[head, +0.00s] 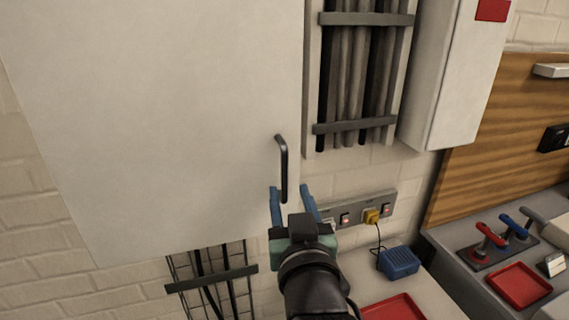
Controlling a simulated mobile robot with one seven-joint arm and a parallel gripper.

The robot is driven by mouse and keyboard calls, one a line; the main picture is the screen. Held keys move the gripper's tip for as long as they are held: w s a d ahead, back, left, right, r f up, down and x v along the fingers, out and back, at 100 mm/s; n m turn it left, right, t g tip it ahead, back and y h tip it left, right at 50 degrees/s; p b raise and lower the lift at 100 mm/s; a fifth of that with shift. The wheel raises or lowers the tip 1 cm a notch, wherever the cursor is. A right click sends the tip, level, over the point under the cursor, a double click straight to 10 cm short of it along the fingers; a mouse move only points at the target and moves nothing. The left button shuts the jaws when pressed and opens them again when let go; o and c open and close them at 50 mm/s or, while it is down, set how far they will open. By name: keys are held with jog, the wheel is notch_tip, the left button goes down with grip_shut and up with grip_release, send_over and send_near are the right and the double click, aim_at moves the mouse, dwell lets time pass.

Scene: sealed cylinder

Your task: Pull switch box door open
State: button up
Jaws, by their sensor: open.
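The switch box door (160,110) is a large pale panel filling the left of the head view. It looks closed, though its far edges run out of frame. A dark vertical bar handle (283,168) sits near its right edge. My gripper (290,190) is open, with two blue fingers pointing up at the handle's lower end. One finger appears on each side of the handle in the picture. I cannot tell whether the fingers touch it or how far in front of it they are.
A cable duct (360,75) and a pale cabinet (445,75) are right of the door. Below are a socket strip (360,209) with a yellow plug (371,216), a blue box (399,262), red trays (518,286) and levers (489,236). Cables (213,283) run under the door.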

aim_at(285, 175)
jog(key=w, duration=0.2)
jog(key=w+p, duration=0.1)
jog(key=w, duration=0.2)
jog(key=w+a+p, duration=0.1)
jog(key=w, duration=0.1)
jog(key=shift+w+r, duration=0.1)
jog(key=shift+w, duration=0.05)
grip_shut()
dwell(1.3)
